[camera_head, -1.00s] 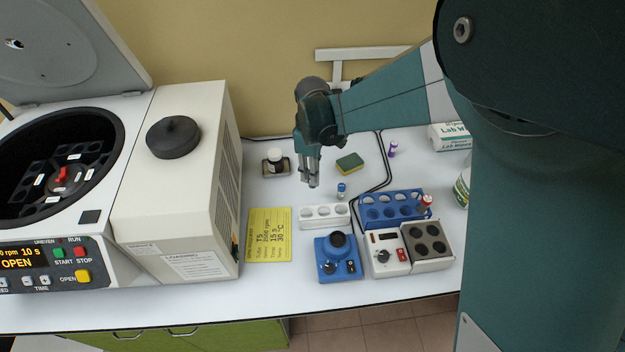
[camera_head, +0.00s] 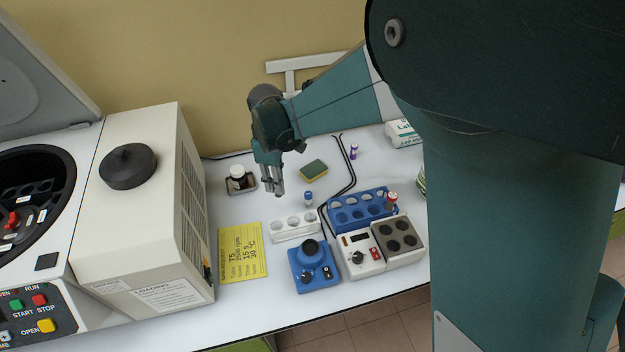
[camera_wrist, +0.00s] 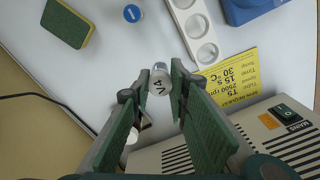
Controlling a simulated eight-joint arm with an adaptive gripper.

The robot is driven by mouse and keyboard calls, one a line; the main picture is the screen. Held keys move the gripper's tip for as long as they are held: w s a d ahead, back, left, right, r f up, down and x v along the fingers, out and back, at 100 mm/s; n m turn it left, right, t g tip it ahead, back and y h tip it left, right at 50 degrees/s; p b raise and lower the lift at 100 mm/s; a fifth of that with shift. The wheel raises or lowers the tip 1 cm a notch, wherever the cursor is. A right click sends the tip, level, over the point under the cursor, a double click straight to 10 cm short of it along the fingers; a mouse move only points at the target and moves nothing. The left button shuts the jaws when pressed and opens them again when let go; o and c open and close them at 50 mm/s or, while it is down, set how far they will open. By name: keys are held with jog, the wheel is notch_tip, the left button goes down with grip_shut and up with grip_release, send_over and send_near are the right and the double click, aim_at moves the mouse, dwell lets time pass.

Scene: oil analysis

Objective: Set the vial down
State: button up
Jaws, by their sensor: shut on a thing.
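My gripper (camera_head: 274,190) points down over the white table, left of the blue-capped vial and behind the white rack. In the wrist view its fingers (camera_wrist: 162,84) are closed on a small clear vial (camera_wrist: 159,86) with a short dark mark, perhaps "V4". In the head view the held vial is too small to make out. I cannot tell how far its base is from the table. The blue-capped vial (camera_head: 308,199) stands apart on the table and also shows in the wrist view (camera_wrist: 132,13). The white rack (camera_head: 295,228) has three round holes that look empty.
A yellow note (camera_head: 242,252) lies left of the rack. A sponge (camera_head: 313,170), a white-lidded bottle (camera_head: 238,175) in a small tray, and a cable (camera_head: 347,180) lie around. The blue rack (camera_head: 362,208), blue mixer (camera_head: 314,268) and heater block (camera_head: 400,238) crowd the right.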

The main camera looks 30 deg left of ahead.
jog(key=w+d, duration=1)
jog(key=w, duration=0.2)
jog(key=w+d, duration=0.9)
jog(key=w, duration=0.4)
jog(key=shift+w+d+r+n, duration=0.15)
jog(key=shift+w+d+n, duration=0.1)
jog(key=shift+d+n, duration=0.15)
notch_tip(320, 180, down, 6)
jog(key=shift+p, duration=0.35)
jog(key=shift+f, duration=2)
jog(key=shift+f, duration=0.15)
